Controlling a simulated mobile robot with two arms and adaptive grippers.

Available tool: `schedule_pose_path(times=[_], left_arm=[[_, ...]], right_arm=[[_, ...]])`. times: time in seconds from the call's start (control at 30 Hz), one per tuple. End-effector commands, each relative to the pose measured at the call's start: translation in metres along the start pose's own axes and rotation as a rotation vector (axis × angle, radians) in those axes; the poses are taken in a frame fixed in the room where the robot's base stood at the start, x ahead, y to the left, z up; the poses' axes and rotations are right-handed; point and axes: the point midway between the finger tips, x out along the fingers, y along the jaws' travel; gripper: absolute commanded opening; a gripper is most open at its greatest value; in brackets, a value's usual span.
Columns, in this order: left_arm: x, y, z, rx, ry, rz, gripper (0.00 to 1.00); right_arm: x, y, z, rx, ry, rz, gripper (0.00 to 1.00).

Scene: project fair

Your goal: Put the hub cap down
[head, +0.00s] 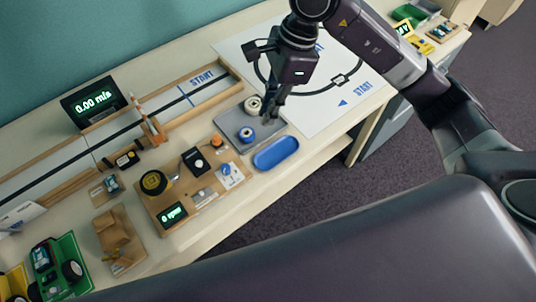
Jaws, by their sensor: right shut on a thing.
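My right gripper (269,117) reaches down from the top over the back right part of a grey mat (229,121). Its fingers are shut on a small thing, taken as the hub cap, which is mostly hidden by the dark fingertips. I cannot tell whether the held thing touches the mat. My left gripper is not in view.
A blue oval tray (276,153) sits in front of the mat, near the table edge. A wooden board (182,206) with a motor and display stands left. A white sheet with a looped track (327,112) lies right. A cone (138,106) stands behind.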

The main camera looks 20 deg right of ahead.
Motion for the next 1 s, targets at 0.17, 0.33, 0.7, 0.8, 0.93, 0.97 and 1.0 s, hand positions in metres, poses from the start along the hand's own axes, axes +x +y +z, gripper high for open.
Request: schedule_pose_path(times=[0.17, 0.33, 0.7, 0.8, 0.93, 0.97, 1.0], left_arm=[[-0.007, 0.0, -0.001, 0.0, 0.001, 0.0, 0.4], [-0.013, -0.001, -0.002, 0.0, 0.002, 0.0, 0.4], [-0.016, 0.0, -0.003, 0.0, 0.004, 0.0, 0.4], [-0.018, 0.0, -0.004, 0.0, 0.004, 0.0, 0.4], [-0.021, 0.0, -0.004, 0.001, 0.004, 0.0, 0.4], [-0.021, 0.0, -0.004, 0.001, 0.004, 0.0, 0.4], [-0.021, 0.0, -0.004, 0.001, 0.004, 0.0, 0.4]], right_arm=[[0.047, 0.002, -0.014, 0.003, 0.002, 0.01, 0.03], [0.09, 0.003, -0.026, 0.001, 0.002, 0.009, 0.03], [0.131, 0.001, -0.036, -0.001, 0.001, 0.003, 0.03], [0.142, 0.002, -0.04, -0.002, 0.001, 0.006, 0.03], [0.162, 0.002, -0.045, 0.0, 0.001, 0.006, 0.03], [0.165, 0.001, -0.046, -0.001, 0.002, 0.005, 0.03], [0.167, 0.001, -0.047, -0.002, 0.002, 0.003, 0.03]])
